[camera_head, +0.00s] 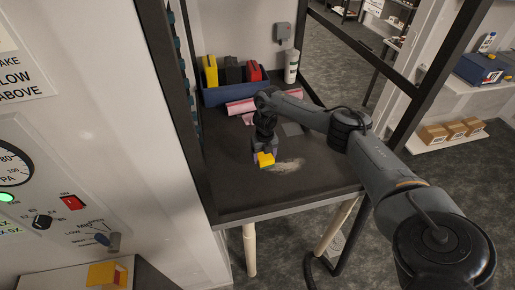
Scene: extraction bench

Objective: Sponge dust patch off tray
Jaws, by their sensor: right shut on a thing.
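A yellow sponge (266,159) is held in my right gripper (265,152), low over the dark tray surface (240,199) of the bench. I cannot tell whether the sponge touches the surface. A pale dust patch (288,165) lies on the surface just to the right of the sponge. My right arm reaches in from the lower right and passes over the bench. My left gripper is not in view.
A blue bin (222,97) with yellow, black and red items stands at the back of the bench. A white bottle (292,66) and pink rolls (240,106) are near it. Dark frame posts border the bench. A control panel (70,200) is at left.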

